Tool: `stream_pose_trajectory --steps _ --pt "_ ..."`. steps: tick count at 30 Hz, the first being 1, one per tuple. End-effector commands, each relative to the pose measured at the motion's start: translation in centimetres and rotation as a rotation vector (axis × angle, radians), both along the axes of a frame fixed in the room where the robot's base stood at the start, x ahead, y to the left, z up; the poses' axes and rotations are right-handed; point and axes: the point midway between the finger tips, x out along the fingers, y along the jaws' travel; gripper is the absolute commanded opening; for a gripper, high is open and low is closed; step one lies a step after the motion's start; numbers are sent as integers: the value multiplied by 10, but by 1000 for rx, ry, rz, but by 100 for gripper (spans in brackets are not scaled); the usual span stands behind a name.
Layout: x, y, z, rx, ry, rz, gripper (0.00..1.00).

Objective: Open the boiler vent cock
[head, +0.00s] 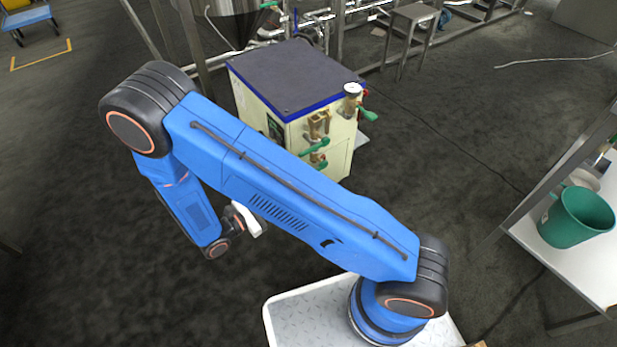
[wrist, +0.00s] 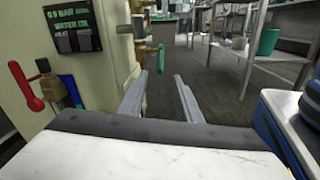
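The boiler (head: 295,75) is a cream box with a dark top and blue edges. It also fills the left of the wrist view (wrist: 105,75). Brass cocks with green handles (head: 314,146) sit on its front, and another green handle (head: 367,114) is at its right corner. The wrist view shows a red-handled cock (wrist: 28,88) at left and a green handle (wrist: 161,58) farther off. I cannot tell which is the vent cock. My gripper (wrist: 160,76) is open and empty beside the boiler, touching no handle; in the head view its fingers are mostly hidden.
A panel (wrist: 72,30) on the boiler reads 0.9 bar and water OK. A white table with a green bucket (head: 575,218) stands at right. A metal stool (head: 412,20) and pipework are behind. Dark floor is clear left of the boiler.

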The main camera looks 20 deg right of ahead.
Motion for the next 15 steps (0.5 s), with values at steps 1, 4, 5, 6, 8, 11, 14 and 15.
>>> stream_pose_trajectory --steps 1,4,5,6,8,11,14,15 --pt "3 -10 0 -1 2 -3 31" --pt "10 -26 0 -2 1 -3 31" --pt "11 -31 0 -1 2 -3 31" --pt "14 -38 1 -2 0 -3 31" --pt "18 -47 1 -2 1 -3 31" --pt "24 -63 0 -1 2 -4 31" --pt "29 -77 0 -1 1 -4 31" --pt "32 -83 0 0 1 -3 31"
